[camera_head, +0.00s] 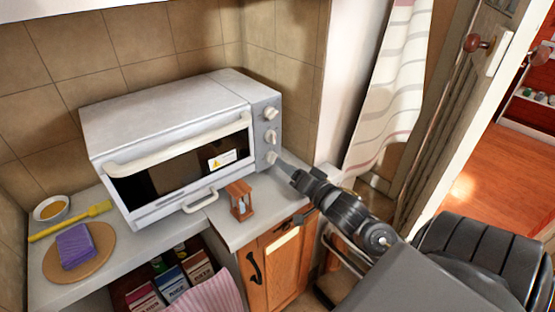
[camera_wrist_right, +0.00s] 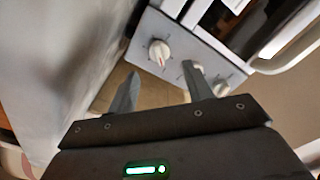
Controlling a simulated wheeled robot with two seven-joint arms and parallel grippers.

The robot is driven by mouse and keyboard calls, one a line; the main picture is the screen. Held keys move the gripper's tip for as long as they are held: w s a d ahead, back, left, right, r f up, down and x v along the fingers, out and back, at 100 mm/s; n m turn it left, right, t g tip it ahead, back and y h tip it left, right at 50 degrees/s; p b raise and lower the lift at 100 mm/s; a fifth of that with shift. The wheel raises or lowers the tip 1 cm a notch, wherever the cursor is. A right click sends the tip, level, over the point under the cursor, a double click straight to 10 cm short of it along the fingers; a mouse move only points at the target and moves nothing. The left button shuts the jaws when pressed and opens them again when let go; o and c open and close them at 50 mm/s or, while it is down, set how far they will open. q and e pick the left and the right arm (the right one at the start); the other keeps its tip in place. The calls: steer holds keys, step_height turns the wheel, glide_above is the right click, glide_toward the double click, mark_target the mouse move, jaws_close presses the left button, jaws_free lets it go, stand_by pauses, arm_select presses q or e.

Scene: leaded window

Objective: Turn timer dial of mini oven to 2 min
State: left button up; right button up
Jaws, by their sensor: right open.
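The mini oven (camera_head: 170,110) is white and stands on the counter with its door shut. Its right front panel carries a column of three pale knobs: a top one (camera_head: 270,113), a middle one (camera_head: 270,136) and a bottom one (camera_head: 271,157). Which is the timer dial I cannot read. My right gripper (camera_head: 284,166) is open, close to the bottom knob. In the right wrist view, a knob (camera_wrist_right: 158,53) with a red mark shows beyond the gap between the open fingers (camera_wrist_right: 160,80); nothing is between them. One finger partly hides another knob. My left gripper is out of view.
An hourglass in a wooden frame (camera_head: 240,201) stands on the counter (camera_head: 235,228) in front of the oven. The oven's door handle (camera_head: 180,147) juts forward. A board (camera_head: 85,262) with a purple cloth, a yellow brush (camera_head: 70,220) and a bowl (camera_head: 52,209) are at left.

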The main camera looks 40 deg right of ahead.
mark_target(276, 157)
steer(key=w, duration=0.4)
steer(key=shift+w, duration=0.35)
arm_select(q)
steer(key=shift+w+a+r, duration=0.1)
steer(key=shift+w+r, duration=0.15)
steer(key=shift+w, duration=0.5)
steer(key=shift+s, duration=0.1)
arm_select(e)
steer(key=c, duration=0.9)
steer(key=m+p, duration=0.1)
steer(key=p, duration=0.2)
steer(key=shift+r, duration=0.25)
steer(key=shift+c, duration=0.2)
steer(key=shift+f+p, duration=0.1)
steer(key=shift+p, duration=0.25)
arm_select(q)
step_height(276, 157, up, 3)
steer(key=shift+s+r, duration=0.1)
arm_select(e)
steer(key=shift+f, duration=0.2)
